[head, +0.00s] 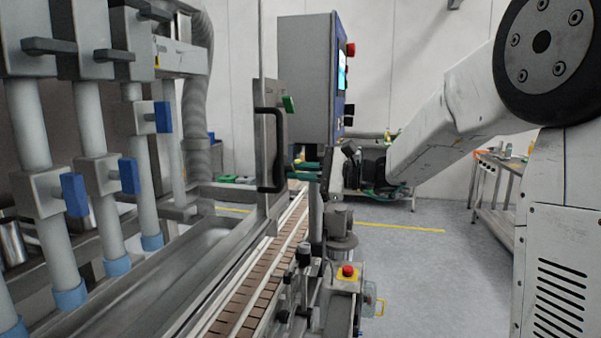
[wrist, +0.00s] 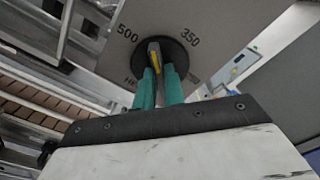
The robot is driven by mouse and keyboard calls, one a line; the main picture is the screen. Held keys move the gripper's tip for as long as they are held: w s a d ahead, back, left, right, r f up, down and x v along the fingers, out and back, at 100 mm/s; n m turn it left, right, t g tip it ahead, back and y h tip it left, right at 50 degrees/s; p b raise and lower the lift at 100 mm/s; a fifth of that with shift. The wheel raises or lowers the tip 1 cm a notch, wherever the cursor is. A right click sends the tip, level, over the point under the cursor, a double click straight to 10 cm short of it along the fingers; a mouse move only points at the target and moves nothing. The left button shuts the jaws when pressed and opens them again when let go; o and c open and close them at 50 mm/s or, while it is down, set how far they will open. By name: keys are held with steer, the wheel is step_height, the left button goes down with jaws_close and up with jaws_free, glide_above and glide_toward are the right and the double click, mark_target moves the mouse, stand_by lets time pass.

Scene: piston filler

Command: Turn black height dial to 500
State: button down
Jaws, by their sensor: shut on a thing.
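The black height dial (wrist: 174,52) is a round knob with a raised grip bar, set in a grey panel in the wrist view. A yellow mark (wrist: 154,62) on the bar points up, between the printed 500 (wrist: 127,33) on the left and 350 (wrist: 190,38) on the right. My gripper (wrist: 158,82) has its green fingers on either side of the grip bar, shut on it. Another label at lower left is partly hidden by a finger. In the head view I cannot make out the dial.
In the head view, a control box (head: 304,80) stands above the conveyor (head: 262,285). A door with a black handle (head: 268,150) is close by. Filling nozzles (head: 110,215) are at the left. An emergency stop (head: 348,270) is below. Open floor lies to the right.

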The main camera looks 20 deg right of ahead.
steer(key=n, duration=0.6)
steer(key=shift+s+f, duration=0.1)
steer(key=shift+f, duration=0.1)
stand_by(0.4)
steer(key=c, duration=1.5)
jaws_free()
steer(key=shift+r, duration=0.1)
steer(key=v, duration=0.7)
steer(key=shift+s+d, duration=0.25)
steer(key=shift+d, duration=0.1)
